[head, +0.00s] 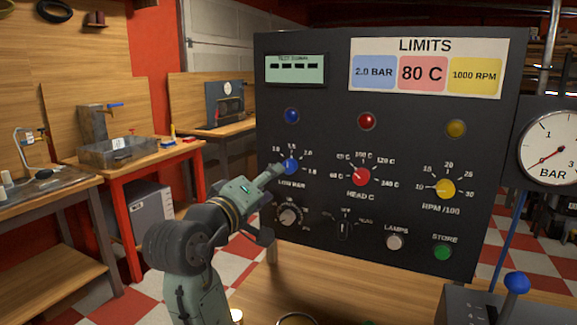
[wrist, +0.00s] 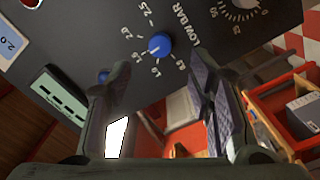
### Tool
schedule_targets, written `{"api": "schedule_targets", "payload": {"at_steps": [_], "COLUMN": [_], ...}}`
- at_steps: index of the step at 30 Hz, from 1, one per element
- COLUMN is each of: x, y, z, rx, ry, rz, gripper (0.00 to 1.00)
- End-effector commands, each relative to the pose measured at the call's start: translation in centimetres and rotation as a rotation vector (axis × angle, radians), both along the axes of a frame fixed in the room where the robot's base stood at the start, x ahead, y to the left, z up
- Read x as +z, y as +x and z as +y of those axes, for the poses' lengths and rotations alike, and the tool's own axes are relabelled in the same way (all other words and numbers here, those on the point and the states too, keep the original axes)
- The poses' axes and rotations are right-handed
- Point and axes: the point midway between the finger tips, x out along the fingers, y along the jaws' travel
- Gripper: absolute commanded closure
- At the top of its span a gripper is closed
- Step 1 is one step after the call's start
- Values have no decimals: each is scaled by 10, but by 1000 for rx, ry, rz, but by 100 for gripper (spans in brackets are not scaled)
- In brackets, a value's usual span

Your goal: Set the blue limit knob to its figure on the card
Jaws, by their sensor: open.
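The blue limit knob (head: 291,166) is on the dark panel, above the label LOW BAR, with a printed scale around it. The knob also shows in the wrist view (wrist: 159,44), beyond the fingertips. Its pale mark seems to point near 1.5, but it is too small to be sure. The card (head: 427,67), headed LIMITS, reads 2.0 BAR on its blue field. My gripper (head: 276,170) is at the knob's left in the head view. In the wrist view my gripper (wrist: 158,78) is open and empty, its fingers apart on either side below the knob.
A red knob (head: 361,176) and a yellow knob (head: 445,188) stand to the right on the panel. Below are a grey knob (head: 290,215), a switch (head: 344,229) and a green button (head: 442,252). A blue-topped lever (head: 516,283) and a gauge (head: 551,148) are at the right.

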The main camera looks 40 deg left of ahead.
Motion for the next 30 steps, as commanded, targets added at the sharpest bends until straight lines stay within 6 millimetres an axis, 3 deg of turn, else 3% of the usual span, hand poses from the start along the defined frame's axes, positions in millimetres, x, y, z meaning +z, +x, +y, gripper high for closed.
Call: {"api": "schedule_targets", "payload": {"at_steps": [9,15,26,30], "x": [2,1,0,0], "y": [60,83,90,89], "z": [14,20,22,22], "rx": [0,2,3,2], "ry": [0,2,3,3], "rz": [1,0,-1,-1], "gripper": [52,52,52,60]}}
